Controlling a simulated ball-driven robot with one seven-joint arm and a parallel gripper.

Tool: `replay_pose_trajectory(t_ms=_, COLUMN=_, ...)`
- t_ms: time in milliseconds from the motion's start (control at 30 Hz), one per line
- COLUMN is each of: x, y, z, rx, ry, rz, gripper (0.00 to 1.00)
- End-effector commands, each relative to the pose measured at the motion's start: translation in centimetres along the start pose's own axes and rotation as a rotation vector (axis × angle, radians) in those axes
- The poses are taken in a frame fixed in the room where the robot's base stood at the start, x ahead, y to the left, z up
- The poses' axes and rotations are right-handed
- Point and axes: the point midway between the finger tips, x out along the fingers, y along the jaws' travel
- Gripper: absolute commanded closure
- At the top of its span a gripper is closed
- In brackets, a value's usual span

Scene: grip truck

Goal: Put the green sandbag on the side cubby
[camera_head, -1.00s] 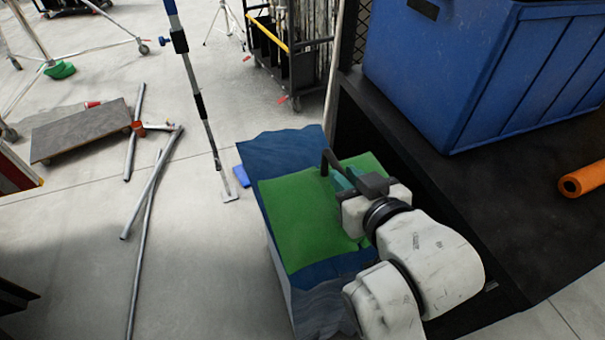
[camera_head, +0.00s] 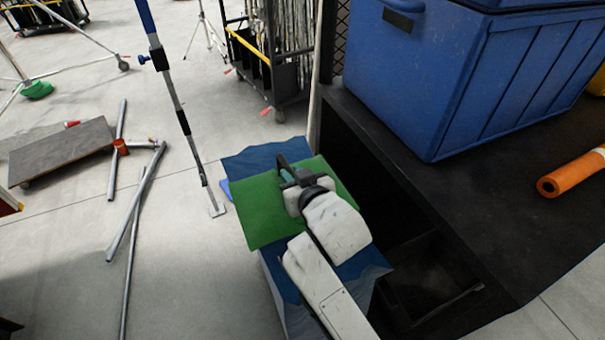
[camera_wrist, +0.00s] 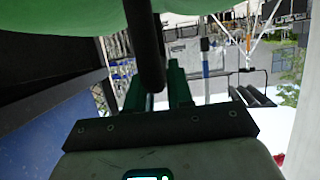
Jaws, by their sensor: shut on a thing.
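The green sandbag (camera_head: 262,212) is a flat green pillow shape over a blue-topped stack (camera_head: 357,265). My gripper (camera_head: 291,172) is shut on the sandbag, its fingers at the bag's upper middle. Whether the bag still touches the blue top is hard to tell. In the wrist view the sandbag (camera_wrist: 60,20) fills the upper left, above the dark gripper (camera_wrist: 165,75). The side cubby (camera_head: 425,275) appears as a dark opening in the black truck's side, right of the stack. Its inside is mostly in shadow, and the stack and my arm cover part of it.
A large blue bin (camera_head: 440,80) and an orange roll (camera_head: 572,174) sit on the black truck top (camera_head: 500,195). A pole stand (camera_head: 188,130) rises behind the stack. Metal pipes (camera_head: 135,215) and a low dolly (camera_head: 62,150) lie left on the floor.

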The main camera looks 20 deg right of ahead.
Motion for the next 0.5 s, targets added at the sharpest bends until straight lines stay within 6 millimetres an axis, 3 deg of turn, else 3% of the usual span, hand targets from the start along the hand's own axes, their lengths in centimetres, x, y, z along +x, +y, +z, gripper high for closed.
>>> replay_pose_trajectory(t_ms=300, x=1.6, y=-0.1, z=0.2, rx=-0.001, ry=0.018, rz=0.001, gripper=1.00)
replay_pose_trajectory(t_ms=500, x=2.6, y=-0.2, z=1.9, rx=-0.002, ry=0.014, rz=0.001, gripper=1.00)
